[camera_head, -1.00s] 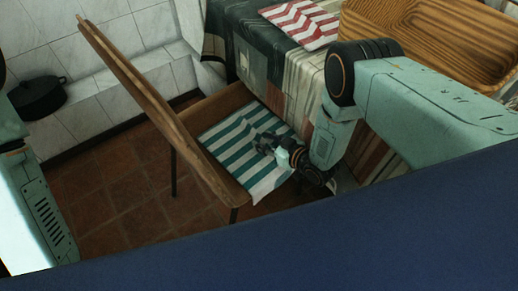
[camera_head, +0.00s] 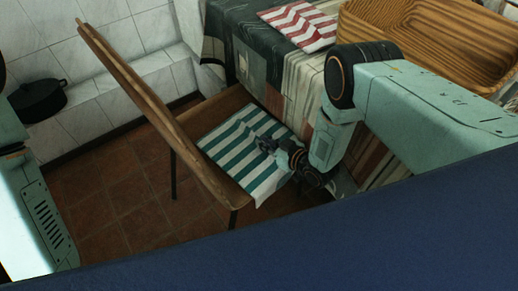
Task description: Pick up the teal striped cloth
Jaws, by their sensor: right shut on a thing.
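The teal and white striped cloth (camera_head: 240,150) lies over the seat of the wooden chair (camera_head: 225,110), with its near corner hanging past the seat's front edge. My right gripper (camera_head: 266,146) reaches in from the right, low over the cloth's right part, and is shut on the cloth. The cloth is ruffled around the fingertips, which are small and dark here. Most of the cloth still rests on the seat. My left arm shows at the left edge, but its gripper is out of view.
The chair's tall backrest (camera_head: 150,100) slants up to the left of the cloth. A black pot (camera_head: 38,99) sits at the far left.

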